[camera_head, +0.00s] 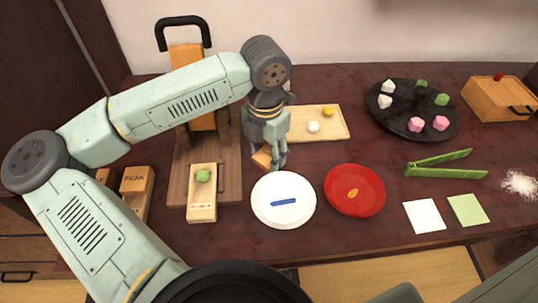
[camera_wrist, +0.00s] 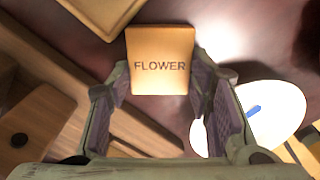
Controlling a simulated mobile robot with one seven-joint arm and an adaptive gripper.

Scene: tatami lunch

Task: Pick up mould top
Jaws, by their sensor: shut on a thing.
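The mould top is a light wooden block marked FLOWER (camera_wrist: 160,60). In the wrist view it sits between my two fingers. My gripper (camera_wrist: 163,98) is shut on it. In the head view my gripper (camera_head: 272,158) points down to the upper left of the white plate, and part of the FLOWER block (camera_head: 261,158) shows beside the fingers. The rest of the block is hidden by the gripper. A wooden mould base (camera_head: 202,209) with a green ball (camera_head: 203,175) on it lies on the brown board (camera_head: 178,180) to the left.
The white plate (camera_head: 270,212) with a blue bar is close by. A red plate (camera_head: 368,201), green tongs (camera_head: 445,172) and a black round tray (camera_head: 395,122) are to the right. A light tray (camera_head: 338,129) lies behind. A PEAK block (camera_head: 137,181) stands at the left.

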